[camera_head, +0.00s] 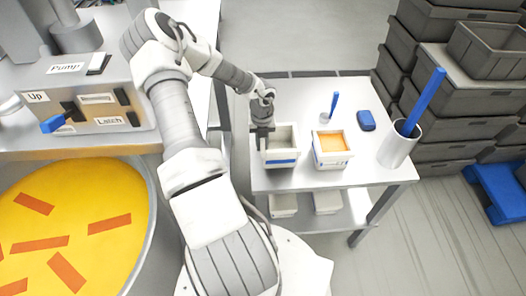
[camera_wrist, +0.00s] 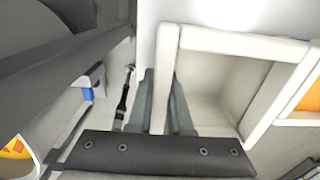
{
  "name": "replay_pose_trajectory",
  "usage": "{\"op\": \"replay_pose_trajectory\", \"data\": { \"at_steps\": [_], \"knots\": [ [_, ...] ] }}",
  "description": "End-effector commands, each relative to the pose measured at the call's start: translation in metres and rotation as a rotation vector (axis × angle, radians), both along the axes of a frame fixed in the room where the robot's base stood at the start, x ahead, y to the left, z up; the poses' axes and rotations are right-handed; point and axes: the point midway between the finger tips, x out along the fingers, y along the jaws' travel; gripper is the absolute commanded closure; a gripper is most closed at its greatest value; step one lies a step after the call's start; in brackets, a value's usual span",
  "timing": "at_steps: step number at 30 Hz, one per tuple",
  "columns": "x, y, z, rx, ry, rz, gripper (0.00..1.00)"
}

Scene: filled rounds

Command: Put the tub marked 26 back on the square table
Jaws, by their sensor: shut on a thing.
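My gripper (camera_head: 264,138) is shut on the left wall of an empty white tub (camera_head: 281,157) with a blue band on its front. In the wrist view my gripper's fingers (camera_wrist: 163,95) straddle that wall of the tub (camera_wrist: 232,42), and its inside is bare. The tub is upright at the left part of a light, four-cornered table (camera_head: 357,172); I cannot tell whether it rests on the top or hangs just above it. A second white tub (camera_head: 332,160) with orange filling stands just right of it. I cannot read the number 26 on either tub.
A blue block (camera_head: 366,120), a small blue-handled tool (camera_head: 334,104) and a white cylinder (camera_head: 397,150) with a blue rod are on the table. Two pale tubs (camera_head: 327,202) sit on its lower shelf. Grey crates (camera_head: 450,95) are stacked at right. A yellow-filled vat (camera_head: 75,215) is at left.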

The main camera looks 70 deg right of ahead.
Motion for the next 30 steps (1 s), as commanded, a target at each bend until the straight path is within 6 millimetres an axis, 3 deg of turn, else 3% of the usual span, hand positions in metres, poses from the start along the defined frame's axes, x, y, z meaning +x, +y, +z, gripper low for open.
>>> {"op": "replay_pose_trajectory", "data": {
  "at_steps": [9, 20, 21, 25, 30],
  "knots": [
    [0.000, 0.000, -0.036, 0.000, -0.001, 0.000, 1.00],
    [0.000, 0.000, -0.041, 0.000, -0.001, 0.000, 1.00],
    [0.000, 0.000, -0.041, 0.000, -0.001, 0.000, 0.79],
    [0.000, 0.000, -0.040, 0.000, -0.001, 0.000, 0.55],
    [0.000, 0.000, -0.040, 0.000, -0.001, 0.000, 0.52]
  ]
}}
